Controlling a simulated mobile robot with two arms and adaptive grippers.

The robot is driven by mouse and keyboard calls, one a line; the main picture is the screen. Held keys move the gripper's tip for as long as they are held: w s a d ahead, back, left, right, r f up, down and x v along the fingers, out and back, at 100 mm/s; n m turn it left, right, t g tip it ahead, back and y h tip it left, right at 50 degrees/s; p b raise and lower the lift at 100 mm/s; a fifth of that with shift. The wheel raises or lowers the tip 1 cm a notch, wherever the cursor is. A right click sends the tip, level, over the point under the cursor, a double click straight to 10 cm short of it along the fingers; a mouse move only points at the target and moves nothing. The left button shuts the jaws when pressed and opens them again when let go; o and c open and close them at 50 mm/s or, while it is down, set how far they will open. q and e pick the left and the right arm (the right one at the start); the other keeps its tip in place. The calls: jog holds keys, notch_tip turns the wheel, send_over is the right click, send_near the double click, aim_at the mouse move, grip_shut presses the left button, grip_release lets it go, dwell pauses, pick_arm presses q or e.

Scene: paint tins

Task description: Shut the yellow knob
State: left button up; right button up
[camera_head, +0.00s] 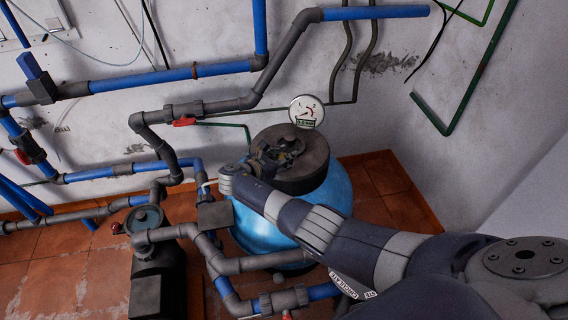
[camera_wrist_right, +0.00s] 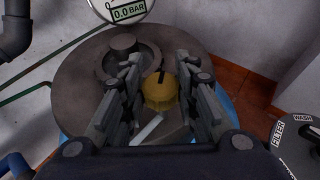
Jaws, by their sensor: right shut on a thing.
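The yellow knob (camera_wrist_right: 160,94) shows in the right wrist view, on top of the dark grey lid (camera_wrist_right: 78,82) of a blue tank. It is rounded, with a dark slot or mark on its upper part. My right gripper (camera_wrist_right: 158,82) has its fingers on either side of the knob and is shut on it. In the head view my right arm reaches in from the right and the right gripper (camera_head: 268,160) is over the tank lid (camera_head: 305,170). The knob is largely hidden by the gripper there. My left gripper is not in view.
The blue tank (camera_head: 337,192) stands on a tiled floor near the wall corner. A pressure gauge (camera_head: 306,111) is just behind the lid. Grey and blue pipes (camera_head: 225,102) with red-handled valves run at left. A dark pump (camera_head: 158,275) stands at lower left.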

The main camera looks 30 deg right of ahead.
jog(key=shift+m+g+b, duration=0.5)
jog(key=shift+g+b, duration=0.05)
jog(key=shift+g, duration=0.05)
jog(key=o, duration=1.1)
jog(key=shift+d, duration=0.1)
jog(key=v, duration=1.2)
jog(key=shift+f, duration=0.15)
